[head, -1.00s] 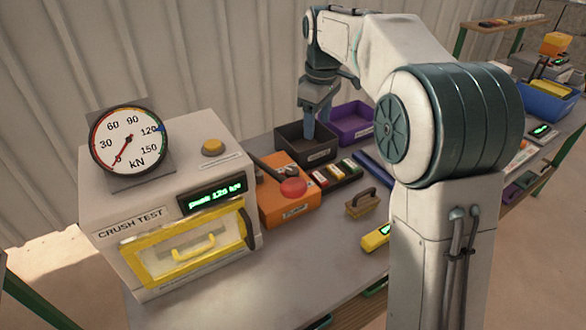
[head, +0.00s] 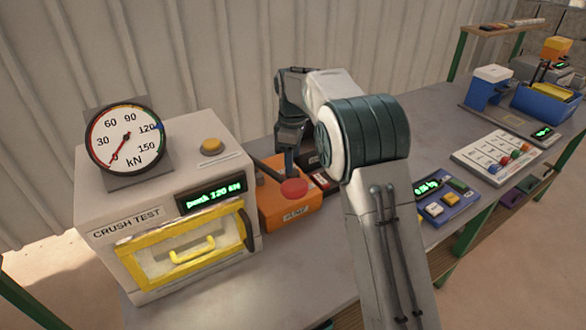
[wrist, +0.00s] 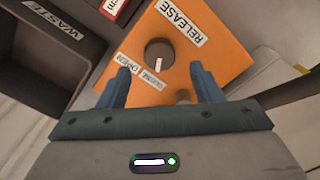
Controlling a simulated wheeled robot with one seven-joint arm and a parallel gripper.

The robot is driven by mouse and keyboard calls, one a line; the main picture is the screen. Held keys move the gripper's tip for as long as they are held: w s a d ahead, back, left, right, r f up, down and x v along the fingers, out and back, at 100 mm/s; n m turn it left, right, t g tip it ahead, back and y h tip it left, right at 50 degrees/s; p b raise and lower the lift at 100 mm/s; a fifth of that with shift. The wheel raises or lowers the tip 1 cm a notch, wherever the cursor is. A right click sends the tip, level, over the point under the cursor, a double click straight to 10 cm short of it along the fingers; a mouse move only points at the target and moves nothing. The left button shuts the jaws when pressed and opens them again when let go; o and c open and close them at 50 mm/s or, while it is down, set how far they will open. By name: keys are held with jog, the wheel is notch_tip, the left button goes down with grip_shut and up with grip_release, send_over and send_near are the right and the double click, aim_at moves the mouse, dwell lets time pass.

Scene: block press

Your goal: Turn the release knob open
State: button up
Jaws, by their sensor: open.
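The release knob (wrist: 159,52) is a dark round knob with a white mark. My gripper (wrist: 160,72) is open above the box, its blue fingers on either side of the knob's near side, seemingly not touching it. In the head view my gripper (head: 289,165) points down behind the red button (head: 293,188); the knob is hidden there.
The press (head: 170,200) has a yellow-framed door, shut, and a display seemingly reading 120 kN. The gauge (head: 127,139) needle sits near 0. A dark WASTE bin (wrist: 62,35) is beside the box.

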aim_at(293, 176)
jog(key=shift+f, duration=2.25)
jog(key=shift+c, duration=0.3)
jog(key=c, duration=0.9)
jog(key=shift+c, duration=0.2)
jog(key=m+p, duration=0.1)
jog(key=m, duration=1)
jog(key=shift+m, duration=0.4)
jog(key=shift+p, duration=0.3)
